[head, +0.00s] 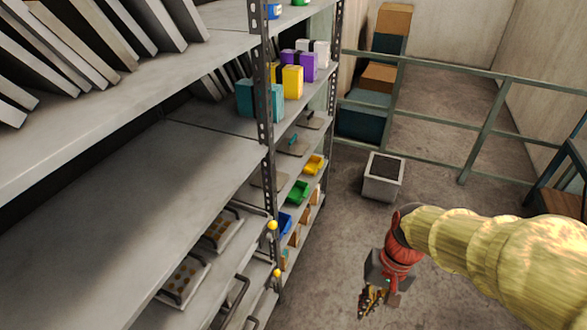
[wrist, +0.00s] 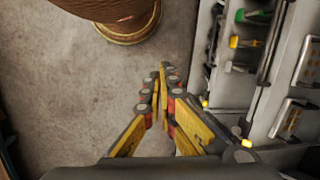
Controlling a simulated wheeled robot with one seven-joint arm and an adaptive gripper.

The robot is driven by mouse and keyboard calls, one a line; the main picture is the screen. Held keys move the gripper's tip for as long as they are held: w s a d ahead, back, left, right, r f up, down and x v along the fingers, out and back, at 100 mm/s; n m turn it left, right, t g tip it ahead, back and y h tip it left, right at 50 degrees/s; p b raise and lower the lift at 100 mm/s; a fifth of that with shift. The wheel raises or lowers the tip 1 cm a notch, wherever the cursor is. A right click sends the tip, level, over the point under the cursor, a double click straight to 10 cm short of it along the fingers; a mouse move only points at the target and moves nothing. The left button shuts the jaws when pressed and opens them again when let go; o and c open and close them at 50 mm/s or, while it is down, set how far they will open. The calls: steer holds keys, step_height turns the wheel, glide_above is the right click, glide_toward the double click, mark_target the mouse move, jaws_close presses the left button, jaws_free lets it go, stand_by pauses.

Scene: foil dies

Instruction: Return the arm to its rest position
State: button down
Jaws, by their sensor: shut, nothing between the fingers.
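My arm, in a yellow sleeve, reaches in from the right of the head view. My gripper (head: 369,302) hangs over the floor to the right of the shelving, pointing down. In the wrist view my gripper (wrist: 161,82) has its yellow and dark fingers together at the tips, with nothing held between them. It is apart from the shelf and touches nothing that I can see.
A metal shelving unit (head: 215,155) fills the left, with trays (head: 185,276), colored bins (head: 298,192) and boxes (head: 292,81). A grey open box (head: 382,178) stands on the floor (head: 335,235). A green railing (head: 440,117) runs behind it. Floor around my gripper is clear.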

steer(key=s+d+r+n+t+h+b, duration=0.2)
steer(key=r+t, duration=0.4)
steer(key=r, duration=0.6)
steer(key=shift+s+d+r+n+t+b, duration=0.15)
steer(key=shift+s+r+n+t+b, duration=0.25)
steer(key=shift+s+b, duration=0.2)
steer(key=shift+f, duration=0.1)
